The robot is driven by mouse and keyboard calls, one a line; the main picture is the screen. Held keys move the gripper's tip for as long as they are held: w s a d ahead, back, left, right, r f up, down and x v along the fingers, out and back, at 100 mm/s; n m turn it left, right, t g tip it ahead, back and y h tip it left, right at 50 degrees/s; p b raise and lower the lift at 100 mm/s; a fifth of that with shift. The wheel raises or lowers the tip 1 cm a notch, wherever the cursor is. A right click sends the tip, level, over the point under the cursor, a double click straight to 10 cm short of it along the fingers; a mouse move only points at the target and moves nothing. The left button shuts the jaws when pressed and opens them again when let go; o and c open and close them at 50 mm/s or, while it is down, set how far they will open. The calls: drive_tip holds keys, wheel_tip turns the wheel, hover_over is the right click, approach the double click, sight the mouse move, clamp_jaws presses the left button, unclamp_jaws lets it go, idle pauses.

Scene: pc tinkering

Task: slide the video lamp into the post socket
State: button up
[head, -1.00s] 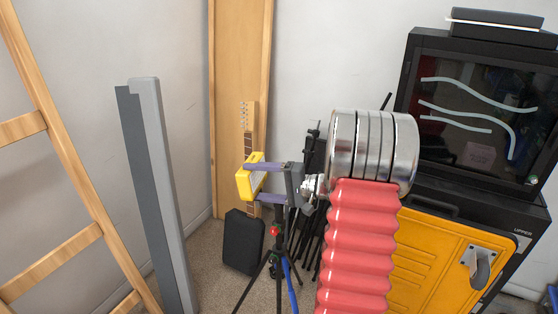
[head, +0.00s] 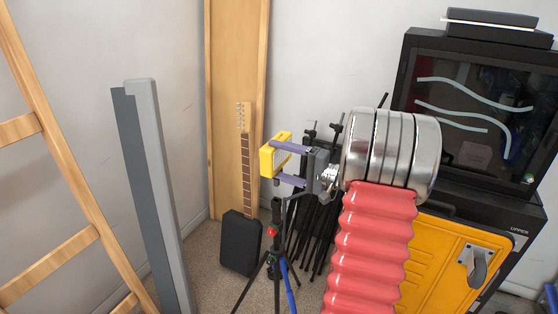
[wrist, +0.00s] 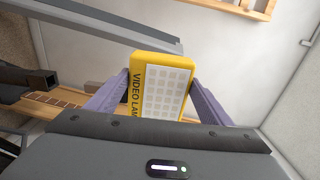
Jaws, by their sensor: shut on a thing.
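The yellow video lamp (head: 270,161) is held in the air between the two purple fingers of my gripper (head: 279,164). In the wrist view the lamp (wrist: 160,88) shows its pale panel of small squares and its label, with a finger on each side. A black tripod stand (head: 276,245) with a red knob stands below the lamp and apart from it. In the wrist view a black square-ended part (wrist: 38,80) lies left of the lamp, probably the stand's top.
Several dark stands (head: 310,225) are behind my arm. A grey beam (head: 148,180) and a wooden ladder (head: 60,190) are left. A yellow-doored cabinet (head: 440,265) is right.

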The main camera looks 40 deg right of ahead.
drive_tip(key=shift+f, duration=4.5)
drive_tip(key=o, duration=1.4)
drive_tip(key=shift+v, duration=2.5)
drive_tip(key=v, duration=1.3)
drive_tip(key=shift+s+d+f, duration=0.15)
drive_tip(key=shift+s+d, duration=0.05)
drive_tip(key=shift+s, duration=0.15)
